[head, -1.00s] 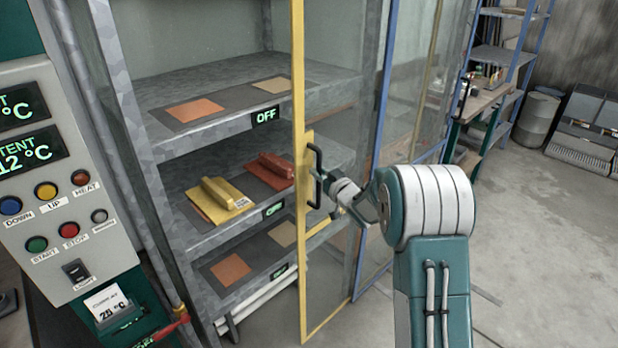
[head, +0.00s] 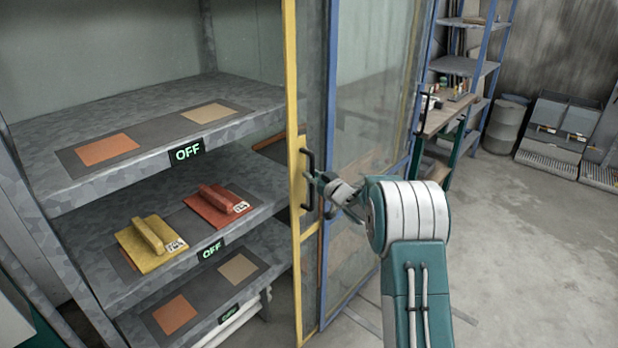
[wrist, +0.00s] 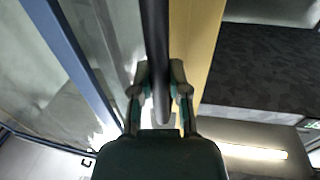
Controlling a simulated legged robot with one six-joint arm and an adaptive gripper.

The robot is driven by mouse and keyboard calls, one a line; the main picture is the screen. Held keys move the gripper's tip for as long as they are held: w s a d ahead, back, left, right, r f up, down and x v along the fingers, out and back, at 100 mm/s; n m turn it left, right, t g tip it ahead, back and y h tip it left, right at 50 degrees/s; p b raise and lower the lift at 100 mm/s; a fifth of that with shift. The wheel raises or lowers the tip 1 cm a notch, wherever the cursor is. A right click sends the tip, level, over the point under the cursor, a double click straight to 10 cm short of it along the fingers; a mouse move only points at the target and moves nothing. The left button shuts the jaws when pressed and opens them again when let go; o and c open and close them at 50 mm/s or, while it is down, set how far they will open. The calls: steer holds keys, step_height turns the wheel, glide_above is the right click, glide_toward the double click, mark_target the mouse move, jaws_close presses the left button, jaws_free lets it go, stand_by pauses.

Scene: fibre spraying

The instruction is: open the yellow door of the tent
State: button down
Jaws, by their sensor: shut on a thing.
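The yellow door (head: 292,150) is a yellow-framed glass panel standing open, its yellow edge upright at the right of the shelves. A dark bar handle (head: 309,165) is fixed on its yellow plate. My gripper (head: 318,187) is at the handle, its fingers on it. In the wrist view the black handle (wrist: 155,50) runs down between the two fingers of my gripper (wrist: 160,95), with the yellow frame (wrist: 200,45) just right of it. The far finger is partly hidden in the head view.
The tent's grey shelves (head: 60,130) hold a yellow float (head: 150,243) and a red float (head: 216,207) on the middle level. A blue-framed glass panel (head: 345,290) stands just right of the door. A workbench (head: 445,112) and barrel (head: 506,125) stand behind.

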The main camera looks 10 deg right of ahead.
steer(key=shift+d, duration=0.1)
steer(key=c, duration=0.6)
jaws_free()
steer(key=v, duration=1.2)
